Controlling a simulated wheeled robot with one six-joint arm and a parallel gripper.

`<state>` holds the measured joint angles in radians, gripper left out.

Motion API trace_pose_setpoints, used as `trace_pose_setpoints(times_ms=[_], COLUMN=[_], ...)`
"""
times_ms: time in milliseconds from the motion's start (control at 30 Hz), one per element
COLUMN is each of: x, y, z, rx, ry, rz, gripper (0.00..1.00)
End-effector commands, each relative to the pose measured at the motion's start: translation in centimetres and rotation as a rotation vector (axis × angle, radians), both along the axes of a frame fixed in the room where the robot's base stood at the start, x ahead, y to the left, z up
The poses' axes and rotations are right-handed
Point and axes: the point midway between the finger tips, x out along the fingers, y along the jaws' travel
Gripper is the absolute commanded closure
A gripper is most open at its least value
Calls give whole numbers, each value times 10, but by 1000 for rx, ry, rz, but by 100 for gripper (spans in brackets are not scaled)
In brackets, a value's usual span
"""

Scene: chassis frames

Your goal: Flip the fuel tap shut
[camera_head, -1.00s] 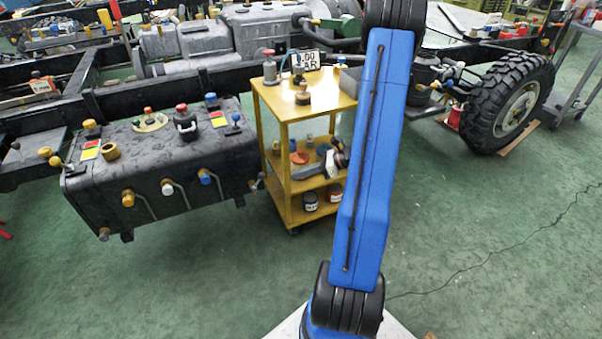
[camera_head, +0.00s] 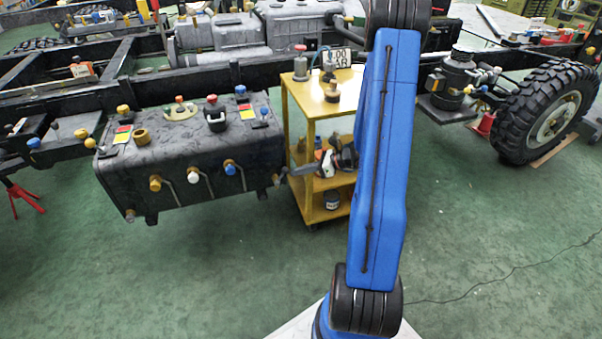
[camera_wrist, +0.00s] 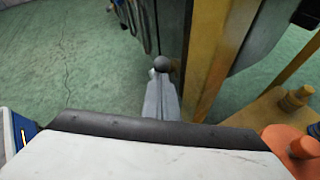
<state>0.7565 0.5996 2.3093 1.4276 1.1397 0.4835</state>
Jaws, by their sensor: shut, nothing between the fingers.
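The dark fuel tank (camera_head: 180,160) hangs under the chassis at the left of the head view, with several coloured knobs and taps on its top and front. A small tap (camera_head: 276,180) sits at its right end; I cannot tell its lever position there. My gripper (camera_head: 292,172) reaches left from behind my arm toward this end. In the wrist view my gripper (camera_wrist: 160,90) is shut and empty, its grey fingers pointing ahead. A dark grey ball knob (camera_wrist: 162,63) is right at the fingertips; I cannot tell whether they touch. What the knob sits on is largely hidden.
A yellow trolley (camera_head: 313,104) with items on its shelves stands right of the tank, close to my gripper; an orange object (camera_wrist: 291,143) lies at the right of the wrist view. A large wheel (camera_head: 552,118) stands farther right. Green floor (camera_head: 235,265) in front is clear.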

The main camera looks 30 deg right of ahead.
Motion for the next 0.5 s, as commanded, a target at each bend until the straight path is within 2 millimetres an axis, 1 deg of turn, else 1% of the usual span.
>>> trace_pose_setpoints(times_ms=[233,500], x=[0,4], y=[1,16], z=[2,19], rx=[-1,-1], ry=[-1,0], rz=[0,2], gripper=[100,100])
